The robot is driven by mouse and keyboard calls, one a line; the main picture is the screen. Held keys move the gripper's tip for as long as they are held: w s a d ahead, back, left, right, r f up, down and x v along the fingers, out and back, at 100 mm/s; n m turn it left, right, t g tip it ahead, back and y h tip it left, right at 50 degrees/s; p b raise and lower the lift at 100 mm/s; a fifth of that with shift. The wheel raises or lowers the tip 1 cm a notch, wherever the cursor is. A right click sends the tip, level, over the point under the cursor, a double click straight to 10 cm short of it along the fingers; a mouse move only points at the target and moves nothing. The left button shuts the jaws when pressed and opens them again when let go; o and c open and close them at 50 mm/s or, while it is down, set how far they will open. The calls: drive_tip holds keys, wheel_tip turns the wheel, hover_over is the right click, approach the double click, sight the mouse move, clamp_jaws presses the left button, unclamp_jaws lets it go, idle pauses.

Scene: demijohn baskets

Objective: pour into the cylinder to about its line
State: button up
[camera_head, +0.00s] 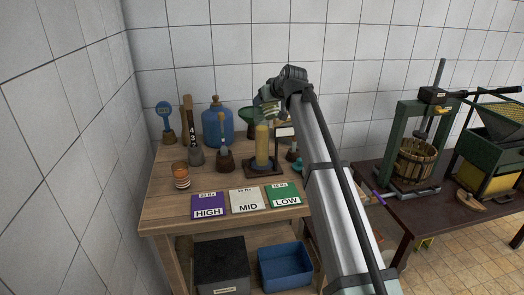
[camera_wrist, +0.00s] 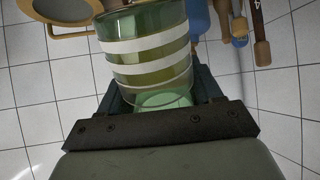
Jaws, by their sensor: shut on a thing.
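My gripper (camera_head: 268,103) is shut on a green glass beaker with white bands (camera_wrist: 150,50); in the wrist view the dark fingers (camera_wrist: 160,95) sit on both sides of it. Yellow-green liquid shows through its wall. In the head view the beaker (camera_head: 262,113) is small and partly covered by my gripper, just above the top of a tall yellow-filled cylinder (camera_head: 262,143). The cylinder stands upright on a dark stand (camera_head: 263,168). I cannot make out its line, or whether liquid is flowing between the two.
A blue demijohn (camera_head: 217,124), a green funnel (camera_head: 248,117) and a blue round gauge (camera_head: 164,110) stand at the back of the wooden table. An orange-banded glass (camera_head: 181,176) is at left. Purple HIGH (camera_head: 208,204), white MID (camera_head: 247,200) and green LOW (camera_head: 284,195) cards lie in front.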

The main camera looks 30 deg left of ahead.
drive_tip(key=shift+f+g+h, duration=0.6)
drive_tip(key=shift+g+h, duration=0.1)
drive_tip(key=shift+h, duration=0.3)
idle(4.0)
drive_tip(key=shift+d+r+g+h, duration=0.15)
drive_tip(key=shift+g+h, duration=0.25)
drive_tip(key=shift+h, duration=0.4)
idle(2.2)
